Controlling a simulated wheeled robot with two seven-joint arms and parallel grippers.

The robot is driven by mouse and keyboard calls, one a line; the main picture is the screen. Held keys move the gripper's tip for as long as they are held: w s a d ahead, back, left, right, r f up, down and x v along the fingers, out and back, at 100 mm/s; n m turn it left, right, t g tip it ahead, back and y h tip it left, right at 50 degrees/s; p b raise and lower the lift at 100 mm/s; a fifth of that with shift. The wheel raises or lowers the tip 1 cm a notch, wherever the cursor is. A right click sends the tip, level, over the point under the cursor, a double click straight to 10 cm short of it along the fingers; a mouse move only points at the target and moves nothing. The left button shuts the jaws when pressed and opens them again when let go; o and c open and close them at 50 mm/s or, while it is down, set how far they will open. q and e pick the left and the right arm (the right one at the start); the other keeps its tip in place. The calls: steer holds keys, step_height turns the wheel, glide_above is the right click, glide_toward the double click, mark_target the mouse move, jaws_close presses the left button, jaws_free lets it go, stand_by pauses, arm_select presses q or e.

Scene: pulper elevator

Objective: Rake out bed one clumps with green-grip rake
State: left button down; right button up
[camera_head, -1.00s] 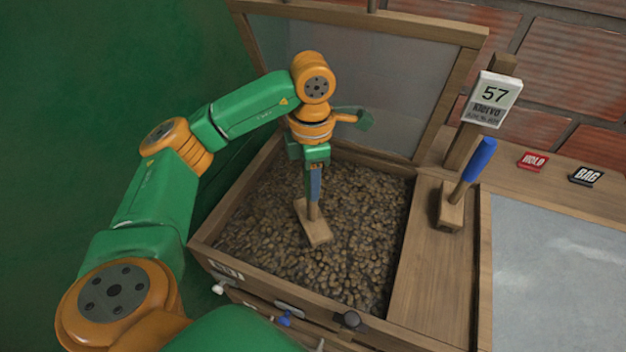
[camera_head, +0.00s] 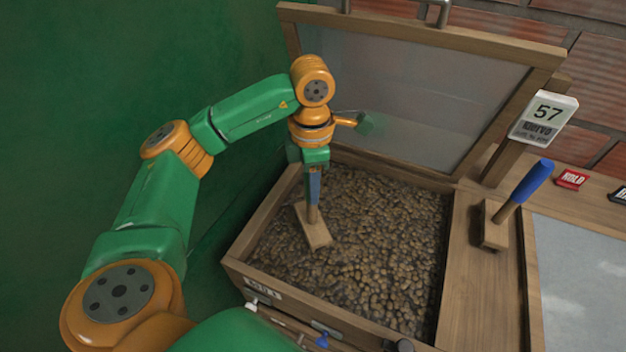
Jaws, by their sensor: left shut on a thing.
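My left gripper (camera_head: 314,163) points down over the bed and is shut on the handle of a rake (camera_head: 313,228). The part of the handle below the jaws looks dull blue; any green on the grip is hidden or cannot be told from my green gripper. The rake's flat wooden head rests on or just above the brown clumps (camera_head: 375,240), in the left part of the wooden bed (camera_head: 236,262). Clumps cover the bed's floor. The label on the bed's front is too small to read surely. My right gripper is not in view.
A raised lid (camera_head: 555,62) with a clear panel stands behind the bed. A second rake with a bright blue grip (camera_head: 528,186) stands on the right ledge. A "57" sign (camera_head: 546,115), a red "HOLD" tag (camera_head: 571,179) and a grey panel (camera_head: 585,280) are further right.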

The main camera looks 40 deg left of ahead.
arm_select(q)
steer(key=r+p, duration=0.1)
steer(key=r, duration=0.1)
steer(key=r+p, duration=0.2)
steer(key=r, duration=0.1)
steer(key=shift+d+r, duration=0.2)
steer(key=shift+r, duration=0.1)
steer(key=shift+a+r+p, duration=0.2)
steer(key=shift+r+p, duration=0.9)
steer(key=shift+p, duration=0.1)
steer(key=shift+d+r+p, duration=0.1)
steer(key=shift+r+p, duration=0.2)
steer(key=shift+r, duration=0.1)
